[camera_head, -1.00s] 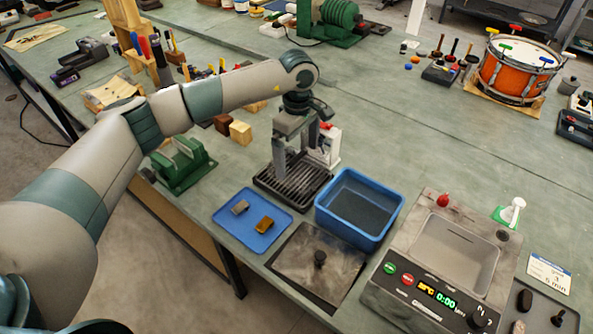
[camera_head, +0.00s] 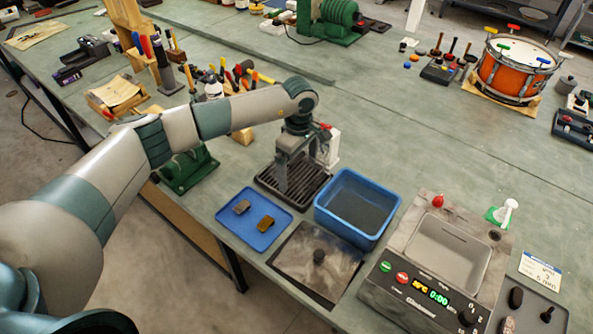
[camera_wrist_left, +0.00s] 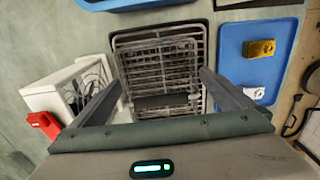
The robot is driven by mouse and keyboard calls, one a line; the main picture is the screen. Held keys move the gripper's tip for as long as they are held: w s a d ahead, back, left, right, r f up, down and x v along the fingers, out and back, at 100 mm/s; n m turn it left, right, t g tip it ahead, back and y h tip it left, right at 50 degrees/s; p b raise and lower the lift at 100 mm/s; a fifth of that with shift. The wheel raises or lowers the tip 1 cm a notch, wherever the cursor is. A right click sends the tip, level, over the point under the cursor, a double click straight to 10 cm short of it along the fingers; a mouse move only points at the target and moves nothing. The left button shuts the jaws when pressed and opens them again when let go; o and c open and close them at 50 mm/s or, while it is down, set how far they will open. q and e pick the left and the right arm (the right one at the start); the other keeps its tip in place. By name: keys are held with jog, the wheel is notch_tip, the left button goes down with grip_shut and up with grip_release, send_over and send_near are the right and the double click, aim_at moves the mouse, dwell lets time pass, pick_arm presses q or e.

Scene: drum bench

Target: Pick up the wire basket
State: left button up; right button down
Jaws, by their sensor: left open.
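The wire basket (camera_wrist_left: 160,65), a grey wire frame with a dark bar across its near part, sits over the black ridged tray (camera_wrist_left: 205,32) in the left wrist view. In the head view the basket is mostly hidden by my gripper and hard to tell from the black tray (camera_head: 266,181). My left gripper (camera_head: 297,178) points down over the tray. In the left wrist view my left gripper (camera_wrist_left: 165,78) is open, its fingers spread on either side of the basket. Whether the fingers touch it is unclear. My right gripper is out of view.
A white box (camera_head: 333,149) with a red part stands close beside the gripper. A blue bin (camera_head: 392,212) is right of the tray; a blue mat (camera_head: 244,233) with two small blocks lies in front. A green vise-like fixture (camera_head: 188,172) stands left, beneath my arm.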

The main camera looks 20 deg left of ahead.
aim_at(299, 159)
pick_arm(q)
jog(key=c, duration=1)
jog(key=shift+c, duration=0.2)
jog(key=shift+r, duration=0.15)
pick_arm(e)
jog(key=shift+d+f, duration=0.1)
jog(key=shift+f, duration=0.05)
